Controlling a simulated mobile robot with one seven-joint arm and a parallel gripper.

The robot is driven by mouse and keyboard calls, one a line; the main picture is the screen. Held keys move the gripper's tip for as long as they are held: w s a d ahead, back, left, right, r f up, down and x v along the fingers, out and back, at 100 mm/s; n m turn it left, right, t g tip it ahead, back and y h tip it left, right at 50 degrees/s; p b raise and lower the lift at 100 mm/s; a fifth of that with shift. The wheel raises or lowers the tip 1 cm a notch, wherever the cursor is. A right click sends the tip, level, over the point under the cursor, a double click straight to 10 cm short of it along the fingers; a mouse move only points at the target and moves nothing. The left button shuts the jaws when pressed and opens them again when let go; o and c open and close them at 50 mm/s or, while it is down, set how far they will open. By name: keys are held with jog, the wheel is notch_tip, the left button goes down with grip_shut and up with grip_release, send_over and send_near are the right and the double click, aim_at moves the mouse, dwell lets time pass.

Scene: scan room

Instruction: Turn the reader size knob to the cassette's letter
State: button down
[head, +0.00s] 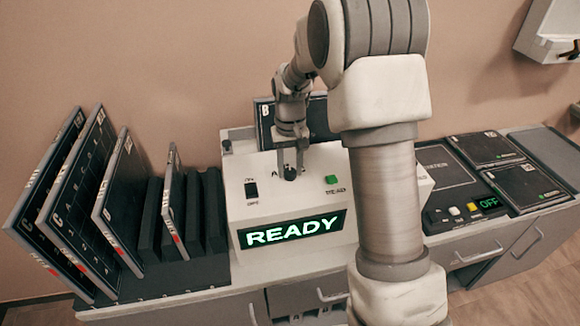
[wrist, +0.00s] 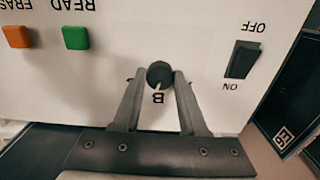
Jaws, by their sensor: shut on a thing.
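The size knob (wrist: 159,72) is a small dark round knob on the white top of the reader (head: 247,208). My gripper (head: 290,174) reaches down to it, with one finger on each side, shut on it in the wrist view. The knob's pale pointer line points toward a printed B (wrist: 158,98); other letters around it are not visible.
A power switch (wrist: 242,59), a green READ button (wrist: 76,38) and an orange button (wrist: 17,37) flank the knob. Several cassettes stand in a dark rack (head: 147,262) at left. A dark unit with buttons (head: 458,214) at right shows OFF.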

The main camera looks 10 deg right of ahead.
aim_at(290, 171)
jog(key=shift+n, duration=0.8)
jog(key=shift+c, duration=2.2)
grip_release()
jog(key=shift+r, duration=0.15)
notch_tip(290, 171, up, 17)
jog(key=p, duration=0.1)
jog(key=shift+r, duration=0.1)
